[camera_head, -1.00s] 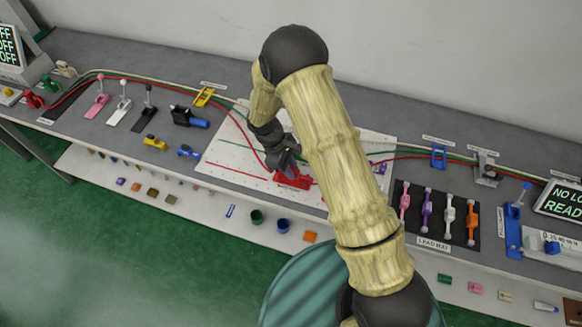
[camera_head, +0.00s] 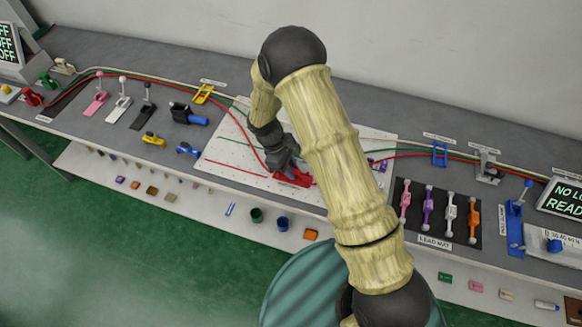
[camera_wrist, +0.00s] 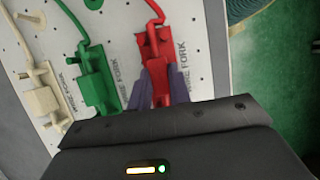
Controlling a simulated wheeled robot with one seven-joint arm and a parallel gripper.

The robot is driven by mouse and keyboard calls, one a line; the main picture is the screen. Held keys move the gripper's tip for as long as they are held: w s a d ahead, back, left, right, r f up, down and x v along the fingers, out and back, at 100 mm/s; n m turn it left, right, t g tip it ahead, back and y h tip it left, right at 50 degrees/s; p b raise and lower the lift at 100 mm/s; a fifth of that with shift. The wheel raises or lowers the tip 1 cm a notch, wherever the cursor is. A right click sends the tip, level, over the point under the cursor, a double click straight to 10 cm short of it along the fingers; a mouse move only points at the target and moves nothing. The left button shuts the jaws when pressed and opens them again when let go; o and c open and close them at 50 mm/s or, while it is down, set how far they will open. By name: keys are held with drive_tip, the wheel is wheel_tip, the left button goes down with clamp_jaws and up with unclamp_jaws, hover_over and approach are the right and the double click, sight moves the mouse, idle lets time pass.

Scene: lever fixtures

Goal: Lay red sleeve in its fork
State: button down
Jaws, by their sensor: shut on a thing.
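My gripper (camera_wrist: 161,82) is shut on the red sleeve (camera_wrist: 157,45), with one purple finger on each side of the red part in the wrist view. A red cable runs into the sleeve's far end. The sleeve is at the red fork, and the two reds merge, so I cannot tell whether it is fully down in the fork. In the head view my gripper (camera_head: 284,168) is low over the red fork (camera_head: 293,179) on the white board, and my arm hides part of this area.
In the wrist view a green sleeve in its fork (camera_wrist: 97,88) and a cream one (camera_wrist: 45,105) stand to the left on the white board (camera_head: 215,165). The board's edge and green floor lie to the right. Levers stand on the bench (camera_head: 65,125) at both sides.

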drive_tip(key=shift+f, duration=0.15)
drive_tip(key=c, duration=0.7)
unclamp_jaws()
drive_tip(key=shift+c, duration=0.2)
drive_tip(key=shift+r+p, duration=2.6)
drive_tip(key=shift+r, duration=0.95)
